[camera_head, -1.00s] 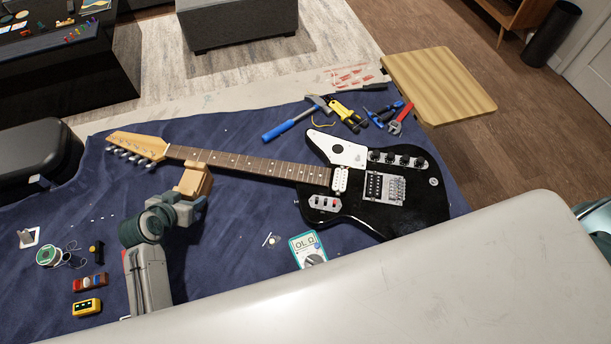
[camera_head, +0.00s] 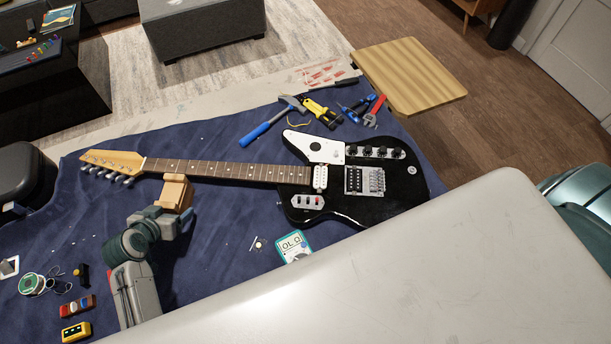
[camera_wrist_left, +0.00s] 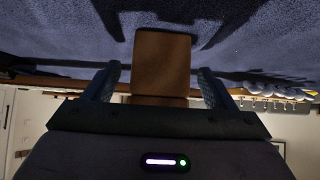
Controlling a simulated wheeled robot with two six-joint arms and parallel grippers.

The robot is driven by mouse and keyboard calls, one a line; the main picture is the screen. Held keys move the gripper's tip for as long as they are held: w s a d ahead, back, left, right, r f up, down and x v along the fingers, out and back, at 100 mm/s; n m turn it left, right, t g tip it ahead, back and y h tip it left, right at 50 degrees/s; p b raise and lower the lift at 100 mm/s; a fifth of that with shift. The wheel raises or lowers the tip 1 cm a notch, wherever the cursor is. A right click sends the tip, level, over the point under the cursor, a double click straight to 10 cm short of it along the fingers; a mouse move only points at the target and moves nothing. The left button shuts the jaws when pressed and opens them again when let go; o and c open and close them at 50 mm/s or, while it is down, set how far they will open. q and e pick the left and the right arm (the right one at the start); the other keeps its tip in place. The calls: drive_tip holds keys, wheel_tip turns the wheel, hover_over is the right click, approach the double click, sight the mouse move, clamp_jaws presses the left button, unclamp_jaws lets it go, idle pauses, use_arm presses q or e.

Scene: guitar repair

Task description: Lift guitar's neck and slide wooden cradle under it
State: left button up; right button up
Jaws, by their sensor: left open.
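The black electric guitar (camera_head: 385,203) lies on the blue cloth in the head view, its neck (camera_head: 225,169) reaching left to the pale headstock (camera_head: 112,162). The wooden cradle (camera_head: 175,193) stands at the neck near the headstock, its top at the neck's near edge. How far it reaches under the neck is hard to tell. My left gripper (camera_head: 163,217) is on the near side of the cradle. In the left wrist view its open fingers (camera_wrist_left: 159,72) stand either side of the cradle (camera_wrist_left: 161,62), with gaps showing. My right gripper is not in view.
A hammer (camera_head: 268,124), yellow-handled tool (camera_head: 322,112) and red wrench (camera_head: 374,110) lie behind the guitar. A multimeter (camera_head: 293,247) lies in front. A wire spool (camera_head: 32,284) and small boxes lie at left. A large pale surface (camera_head: 400,265) covers the lower right.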

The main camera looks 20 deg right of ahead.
use_arm(q)
drive_tip(key=b+v, duration=0.1)
drive_tip(key=v, duration=0.9)
drive_tip(key=shift+s+r+b, duration=0.2)
drive_tip(key=shift+r+b, duration=0.15)
drive_tip(key=shift+a, duration=0.1)
